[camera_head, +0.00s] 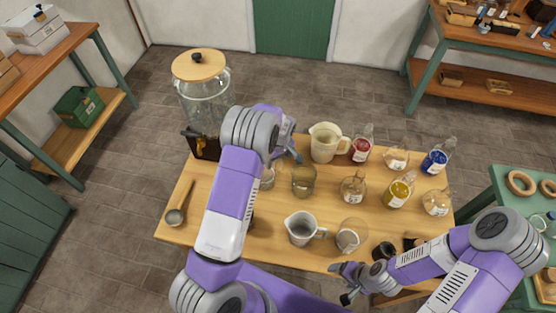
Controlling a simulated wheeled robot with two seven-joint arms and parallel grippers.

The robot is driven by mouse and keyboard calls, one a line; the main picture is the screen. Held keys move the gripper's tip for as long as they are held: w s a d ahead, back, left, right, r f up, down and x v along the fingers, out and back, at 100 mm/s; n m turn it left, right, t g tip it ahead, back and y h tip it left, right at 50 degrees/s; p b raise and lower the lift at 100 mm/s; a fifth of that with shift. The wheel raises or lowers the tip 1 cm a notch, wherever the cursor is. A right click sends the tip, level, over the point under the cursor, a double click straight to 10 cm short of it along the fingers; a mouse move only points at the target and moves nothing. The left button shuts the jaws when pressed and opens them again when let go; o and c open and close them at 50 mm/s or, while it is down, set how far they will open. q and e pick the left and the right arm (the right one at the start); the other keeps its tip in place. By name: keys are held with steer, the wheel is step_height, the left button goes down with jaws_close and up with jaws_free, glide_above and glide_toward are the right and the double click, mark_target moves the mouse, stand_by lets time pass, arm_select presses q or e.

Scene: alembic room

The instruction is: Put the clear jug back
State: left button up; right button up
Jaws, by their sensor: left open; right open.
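A grey-looking jug with a handle on its right, perhaps the clear jug (301,229), stands upright near the table's front edge. A cream-coloured jug (323,143) with a handle stands at the back of the table (181,216). My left gripper (294,148) is open, just left of the cream jug, partly hidden by its own wrist; I cannot tell whether they touch. My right gripper (345,284) is open and empty by the front edge, below and right of the grey jug and apart from it.
A glass dispenser (207,100) with a wooden lid stands at the back left. Glass jars (304,180) (350,236) stand mid-table and beside the grey jug. Red (361,150), yellow (397,193) and blue (435,161) flasks stand right. A ladle (176,216) lies left.

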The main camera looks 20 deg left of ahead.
arm_select(q)
step_height(320, 180, up, 10)
steer(key=d, duration=0.1)
steer(key=shift+s+r, duration=0.25)
steer(key=shift+s, duration=0.2)
